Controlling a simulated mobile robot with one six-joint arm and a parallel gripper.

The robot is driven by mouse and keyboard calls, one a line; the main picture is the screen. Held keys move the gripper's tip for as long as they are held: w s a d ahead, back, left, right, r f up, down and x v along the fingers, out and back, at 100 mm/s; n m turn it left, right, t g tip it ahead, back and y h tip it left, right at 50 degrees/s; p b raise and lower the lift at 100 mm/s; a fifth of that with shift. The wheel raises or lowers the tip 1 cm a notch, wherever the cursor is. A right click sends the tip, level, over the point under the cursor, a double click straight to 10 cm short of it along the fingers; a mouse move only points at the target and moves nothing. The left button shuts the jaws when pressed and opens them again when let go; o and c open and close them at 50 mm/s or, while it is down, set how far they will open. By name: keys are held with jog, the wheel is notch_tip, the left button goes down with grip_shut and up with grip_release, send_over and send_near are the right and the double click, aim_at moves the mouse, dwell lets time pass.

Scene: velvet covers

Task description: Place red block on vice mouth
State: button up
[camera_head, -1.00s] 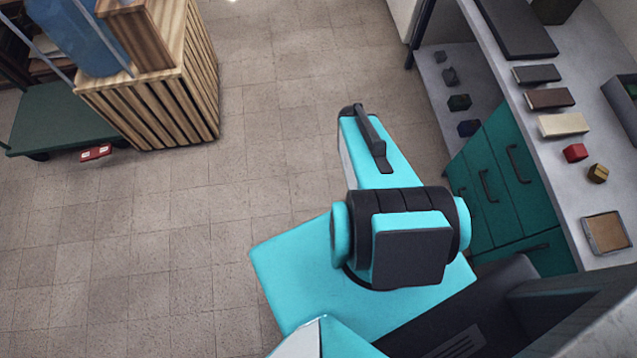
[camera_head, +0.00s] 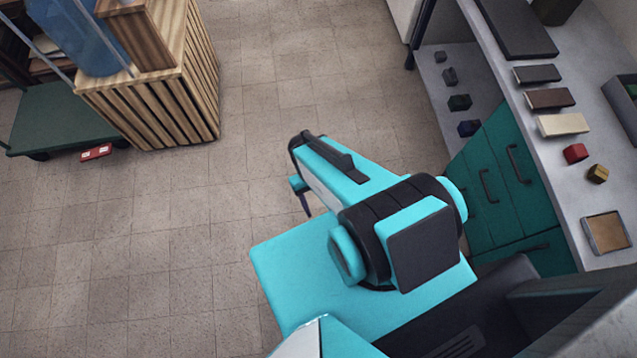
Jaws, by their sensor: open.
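A small red block (camera_head: 575,153) sits on the grey bench top (camera_head: 556,190) at the right. It lies between a cream block (camera_head: 563,125) and a small yellow-brown block (camera_head: 598,173). I cannot make out a vice in this view. My teal and black arm fills the middle of the picture, left of the bench and well apart from the red block. A small teal and dark part shows beneath the arm's far end. My gripper's fingertips cannot be made out.
Dark and brown blocks (camera_head: 550,98), a flat framed tray (camera_head: 607,232) and a bin (camera_head: 622,100) are on the bench. Teal drawers (camera_head: 500,190) stand below it. A slatted wooden crate (camera_head: 150,105) and green cart (camera_head: 60,120) stand at left.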

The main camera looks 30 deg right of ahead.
notch_tip(320, 180, down, 11)
jog(key=b, duration=1.1)
jog(key=shift+s, duration=0.2)
